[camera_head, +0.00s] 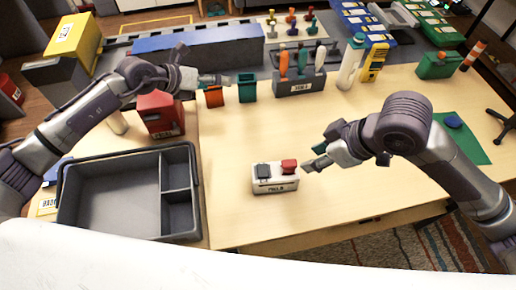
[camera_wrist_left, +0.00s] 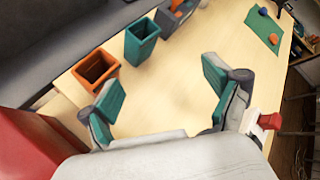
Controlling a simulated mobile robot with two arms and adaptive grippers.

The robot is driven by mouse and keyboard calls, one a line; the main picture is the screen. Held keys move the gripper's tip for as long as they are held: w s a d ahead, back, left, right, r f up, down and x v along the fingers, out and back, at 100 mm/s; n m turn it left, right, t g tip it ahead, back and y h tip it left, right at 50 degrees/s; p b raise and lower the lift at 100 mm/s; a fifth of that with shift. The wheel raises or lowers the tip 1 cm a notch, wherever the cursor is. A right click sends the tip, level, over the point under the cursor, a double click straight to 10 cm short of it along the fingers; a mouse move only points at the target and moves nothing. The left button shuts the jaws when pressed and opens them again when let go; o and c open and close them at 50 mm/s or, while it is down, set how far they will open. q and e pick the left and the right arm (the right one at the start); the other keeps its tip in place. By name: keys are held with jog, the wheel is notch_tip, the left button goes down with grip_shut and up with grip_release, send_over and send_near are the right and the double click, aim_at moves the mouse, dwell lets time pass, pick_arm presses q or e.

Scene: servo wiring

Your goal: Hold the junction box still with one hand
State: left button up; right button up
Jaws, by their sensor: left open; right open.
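The junction box appears to be the small white box (camera_head: 275,185) with a dark block and a red block on top, standing on the wooden table near its front edge. Its red part also shows at the right edge of the left wrist view (camera_wrist_left: 268,121), partly cut off behind my finger. My right gripper (camera_head: 314,157) is open, just right of the box and apparently apart from it. My left gripper (camera_head: 225,79) is open and empty, far behind the box, near the small bins; its two teal-padded fingers are spread in the left wrist view (camera_wrist_left: 160,95).
An orange bin (camera_head: 213,96), a teal bin (camera_head: 247,87) and a red box (camera_head: 161,114) stand near my left gripper. A grey divided tray (camera_head: 110,197) lies at front left. A tool holder (camera_head: 299,83) and a white bottle (camera_head: 349,66) stand behind. The table's middle is clear.

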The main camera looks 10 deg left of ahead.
pick_arm(q)
jog(key=s+d+m+g, duration=0.5)
jog(key=s+d+m, duration=0.3)
jog(key=s+d, duration=0.3)
jog(key=m+g+y, duration=0.1)
jog(key=m+y, duration=0.2)
jog(key=m, duration=0.2)
send_near(278, 176)
jog(key=shift+w+a+r, duration=0.2)
jog(key=shift+w, duration=0.3)
jog(key=shift+w+a+r, duration=0.15)
jog(key=shift+w+a, duration=0.05)
jog(key=shift+w, duration=0.3)
jog(key=shift+s+f+m, duration=0.1)
jog(key=shift+s+m, duration=0.1)
jog(key=shift+m, duration=0.1)
jog(key=x, duration=1.3)
jog(key=shift+s+a+f, duration=0.1)
jog(key=shift+s+f, duration=0.15)
jog(key=shift+f, duration=0.15)
jog(key=shift+c, duration=0.2)
